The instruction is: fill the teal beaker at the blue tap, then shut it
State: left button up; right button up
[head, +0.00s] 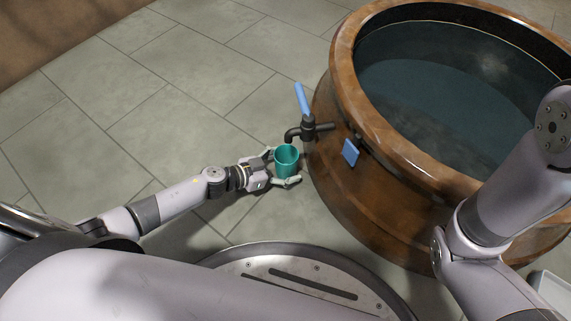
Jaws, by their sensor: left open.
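The teal beaker (287,163) is upright, with its open mouth just below the tap's spout. I cannot make out any water in it. My left gripper (285,169) is open, with one finger on each side of the beaker; what bears the beaker from below is hidden. The dark tap (309,130) sticks out of the side of the big brown jar. Its blue handle (302,98) points up and slightly left. I see no clear stream between spout and beaker. My right arm comes in at the right, but its gripper is out of view.
The wide brown jar (345,195) holds dark water (440,85) and fills the right side. A blue square tag (350,152) hangs on it beside the tap. The tiled floor (150,100) to the left is clear. A pale box-like thing (553,290) shows at the lower right.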

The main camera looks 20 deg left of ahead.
pick_arm(q)
jog(key=v, duration=1.1)
jog(key=shift+s+a+r, duration=0.25)
jog(key=shift+c, duration=0.2)
